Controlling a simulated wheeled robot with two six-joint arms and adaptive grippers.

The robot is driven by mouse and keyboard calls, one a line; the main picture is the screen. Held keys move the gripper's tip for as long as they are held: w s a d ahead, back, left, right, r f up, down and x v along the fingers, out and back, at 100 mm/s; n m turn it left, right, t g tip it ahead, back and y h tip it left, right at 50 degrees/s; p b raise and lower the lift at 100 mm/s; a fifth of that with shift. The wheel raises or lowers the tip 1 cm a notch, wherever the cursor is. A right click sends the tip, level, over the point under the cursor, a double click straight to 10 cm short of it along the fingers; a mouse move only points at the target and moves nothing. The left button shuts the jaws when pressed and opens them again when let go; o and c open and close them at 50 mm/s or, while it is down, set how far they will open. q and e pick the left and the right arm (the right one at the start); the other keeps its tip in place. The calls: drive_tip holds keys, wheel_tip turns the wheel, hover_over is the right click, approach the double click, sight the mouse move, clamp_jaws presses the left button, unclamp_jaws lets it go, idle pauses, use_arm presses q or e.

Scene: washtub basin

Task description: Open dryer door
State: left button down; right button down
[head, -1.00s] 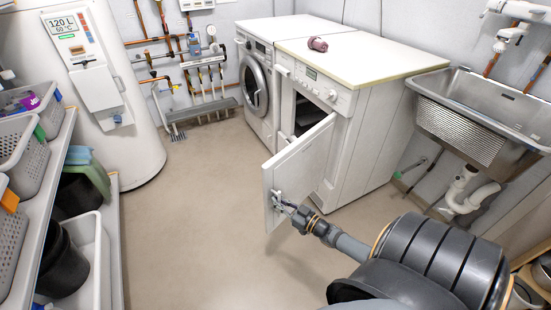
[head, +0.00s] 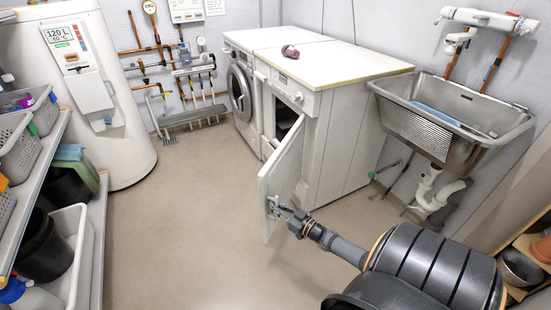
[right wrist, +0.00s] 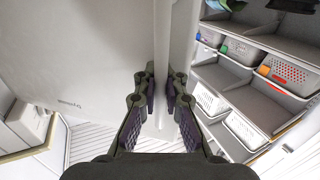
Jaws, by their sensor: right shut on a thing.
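The dryer (head: 335,120) is the white machine to the right of the round-windowed washing machine. Its white door (head: 282,175) stands open, swung out from the front, and a dark opening (head: 284,122) shows behind it. My right gripper (head: 282,210) is at the door's outer edge, at the latch part. In the right wrist view, the two fingers of my right gripper (right wrist: 161,112) are on either side of the door's edge (right wrist: 163,65), shut on it. My left gripper is not in view.
A steel sink (head: 450,115) is at the right. Shelves with baskets (head: 20,148) and a boiler (head: 90,95) are at the left. The middle floor is clear.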

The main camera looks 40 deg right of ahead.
drive_tip(key=shift+s+a+f, duration=0.15)
drive_tip(key=shift+s+f, duration=0.05)
drive_tip(key=shift+s, duration=0.05)
drive_tip(key=c, duration=1.8)
unclamp_jaws()
drive_tip(key=shift+o, duration=0.4)
drive_tip(key=shift+a+r, duration=0.1)
drive_tip(key=shift+r, duration=0.05)
drive_tip(key=s+d, duration=0.1)
drive_tip(key=s, duration=1)
drive_tip(key=shift+s+d, duration=0.35)
drive_tip(key=shift+s, duration=0.05)
